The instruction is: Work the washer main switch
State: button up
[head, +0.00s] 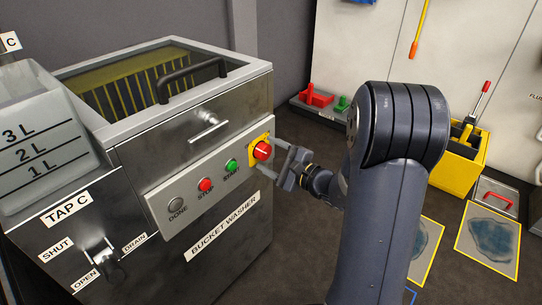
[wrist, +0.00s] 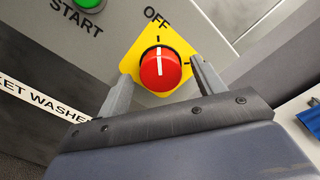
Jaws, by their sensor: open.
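The washer main switch is a red round knob (head: 262,150) on a yellow plate, at the right end of the bucket washer's front panel. In the wrist view the red knob (wrist: 160,70) has a white line pointing up toward the OFF mark. My gripper (head: 279,159) is at the knob, with its jaws apart. In the wrist view my gripper's fingers (wrist: 160,78) stand on either side of the knob, with a gap visible on each side. Whether the fingertips reach past the knob's face is hard to tell.
The green START button (head: 231,166), red STOP button (head: 206,185) and grey DONE button (head: 176,205) sit left of the knob. A T-shaped latch (head: 209,121) is above. The TAP C lever (head: 103,252) is lower left. A yellow bucket (head: 459,158) stands behind my arm.

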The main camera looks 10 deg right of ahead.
jog(key=p+v, duration=0.2)
jog(key=v, duration=0.9)
jog(key=shift+p, duration=0.3)
jog(key=shift+w+a, duration=0.15)
jog(key=b+x, duration=0.2)
jog(key=x, duration=0.8)
jog(key=shift+b, duration=0.3)
jog(key=shift+w+a, duration=0.2)
jog(key=shift+w, duration=0.05)
jog(key=shift+d, duration=0.1)
